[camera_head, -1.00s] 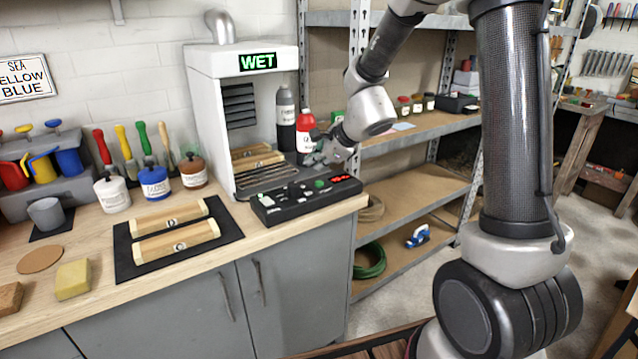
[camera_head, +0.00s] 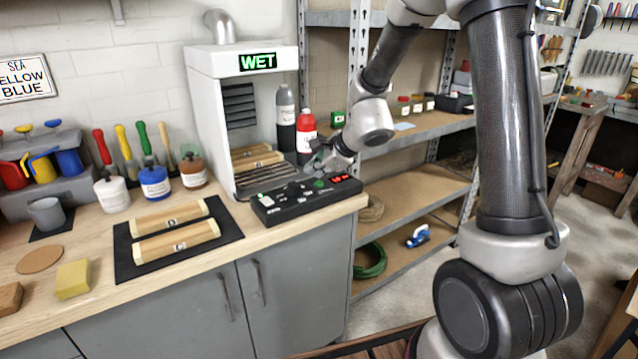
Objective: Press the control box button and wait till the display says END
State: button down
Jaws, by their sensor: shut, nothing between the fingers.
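My gripper (camera_head: 318,166) is shut and empty. It hangs just above the back right of the box, close to the green button; I cannot tell whether it touches anything. A larger display (camera_head: 257,62) on the white drying cabinet (camera_head: 205,100) reads WET in green.
Wooden blocks (camera_head: 258,160) lie in the cabinet. A grey bottle (camera_head: 286,120) and a red bottle (camera_head: 306,135) stand right of it, behind my gripper. Two more blocks (camera_head: 175,243) lie on a black mat (camera_head: 128,262). Metal shelves (camera_head: 425,125) stand to the right.

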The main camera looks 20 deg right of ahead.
aim_at(316, 183)
jog(key=shift+f, duration=0.15)
dwell(0.7)
jog(key=shift+f, duration=0.25)
jog(key=shift+f, duration=0.45)
dwell(0.5)
jog(key=shift+r, duration=0.9)
jog(key=shift+r, duration=2.5)
